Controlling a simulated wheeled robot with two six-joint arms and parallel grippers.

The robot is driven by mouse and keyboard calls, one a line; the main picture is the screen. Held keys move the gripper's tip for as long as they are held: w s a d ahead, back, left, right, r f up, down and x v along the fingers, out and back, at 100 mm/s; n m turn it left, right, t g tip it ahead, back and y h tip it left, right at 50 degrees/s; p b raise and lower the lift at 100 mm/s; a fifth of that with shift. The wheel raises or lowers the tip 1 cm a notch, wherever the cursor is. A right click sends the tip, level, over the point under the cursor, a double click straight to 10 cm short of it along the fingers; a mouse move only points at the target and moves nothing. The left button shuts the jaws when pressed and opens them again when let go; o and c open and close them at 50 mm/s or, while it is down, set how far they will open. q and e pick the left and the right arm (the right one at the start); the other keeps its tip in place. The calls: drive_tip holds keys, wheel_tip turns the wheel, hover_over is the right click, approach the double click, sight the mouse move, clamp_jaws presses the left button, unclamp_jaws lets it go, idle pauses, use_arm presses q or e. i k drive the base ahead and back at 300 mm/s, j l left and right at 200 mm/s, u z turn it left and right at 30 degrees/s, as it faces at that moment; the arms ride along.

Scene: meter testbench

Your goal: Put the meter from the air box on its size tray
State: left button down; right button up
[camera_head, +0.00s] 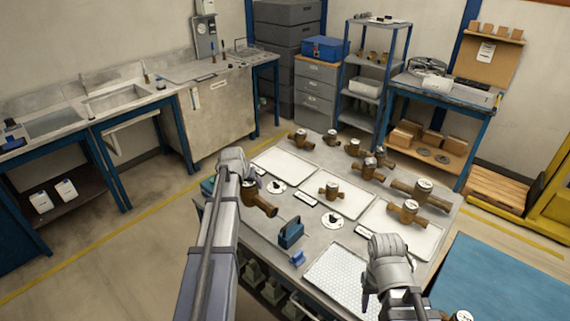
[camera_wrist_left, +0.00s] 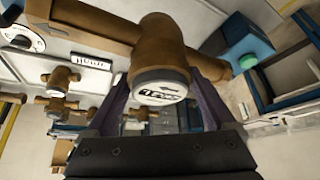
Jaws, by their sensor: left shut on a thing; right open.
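My left gripper (camera_head: 252,186) is shut on a brown brass meter (camera_head: 262,206). The held meter also shows large in the left wrist view (camera_wrist_left: 158,55), its pale printed face between the two fingers. In the head view it appears over the table's left part, near the first white tray (camera_head: 283,166), which looks empty. The middle tray (camera_head: 350,207) bears a small meter (camera_head: 333,190). The near tray (camera_head: 425,241) bears a larger meter (camera_head: 407,211). My right gripper (camera_head: 384,285) is open and empty near a white textured mat (camera_head: 338,277). I cannot tell which thing is the air box.
Several other brass meters (camera_head: 352,147) stand along the table's far side. Round discs (camera_head: 332,221) and black label plates (camera_head: 293,201) sit between the trays.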

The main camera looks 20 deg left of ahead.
sight(285, 165)
drive_tip(key=j+z, duration=0.15)
drive_tip(key=j, duration=0.3)
drive_tip(key=k+j+z, duration=0.15)
drive_tip(key=j, duration=0.3)
drive_tip(key=j+z, duration=0.15)
drive_tip(key=j, duration=0.35)
drive_tip(key=j+z, duration=0.45)
drive_tip(key=j, duration=1.05)
